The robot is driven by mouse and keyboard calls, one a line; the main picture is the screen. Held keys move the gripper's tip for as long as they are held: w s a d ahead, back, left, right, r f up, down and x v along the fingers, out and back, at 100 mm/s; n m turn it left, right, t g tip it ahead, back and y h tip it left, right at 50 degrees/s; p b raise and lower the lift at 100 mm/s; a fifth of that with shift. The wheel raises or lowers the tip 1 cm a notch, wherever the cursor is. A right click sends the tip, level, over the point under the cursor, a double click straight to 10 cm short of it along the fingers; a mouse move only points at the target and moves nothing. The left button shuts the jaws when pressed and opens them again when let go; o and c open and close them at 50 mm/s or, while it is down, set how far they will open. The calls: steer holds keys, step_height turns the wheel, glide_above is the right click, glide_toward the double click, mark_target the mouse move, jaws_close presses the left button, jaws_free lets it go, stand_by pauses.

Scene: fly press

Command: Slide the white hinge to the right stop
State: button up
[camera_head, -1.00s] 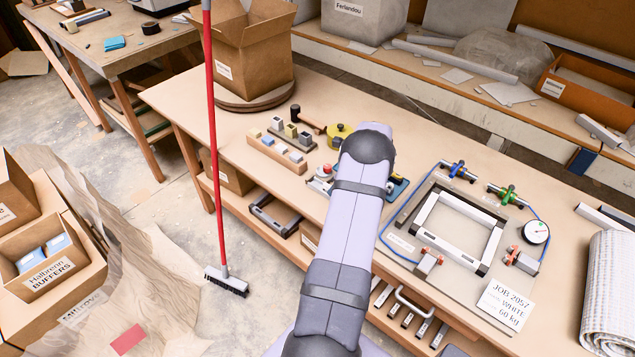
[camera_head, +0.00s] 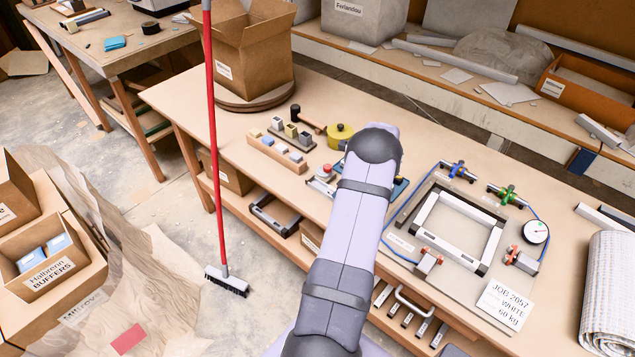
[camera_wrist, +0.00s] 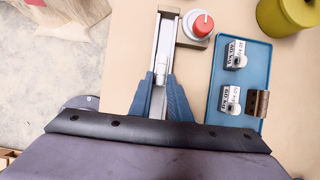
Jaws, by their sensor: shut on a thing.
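In the wrist view, my gripper (camera_wrist: 159,80) has its two blue fingers closed around a small white piece, apparently the white hinge (camera_wrist: 160,66). It sits in a narrow metal rail (camera_wrist: 166,38) that runs away from the fingers. The fingers and my wrist cover part of the piece and the near part of the rail, so I cannot make out the stops. In the head view my own arm hides the gripper and the white piece.
The tray holds two labelled blocks and a brownish metal hinge (camera_wrist: 257,103). A yellow canister (camera_wrist: 290,18) stands beyond. A white frame fixture (camera_head: 457,232) is right of my arm.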

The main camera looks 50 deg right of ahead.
steer(key=shift+s, duration=1.05)
steer(key=shift+s, duration=0.2)
steer(key=shift+s, duration=1)
steer(key=shift+s, duration=0.15)
steer(key=shift+s, duration=1.05)
steer(key=shift+s, duration=0.15)
steer(key=shift+s+p, duration=0.3)
steer(key=shift+s, duration=0.8)
steer(key=shift+s, duration=0.1)
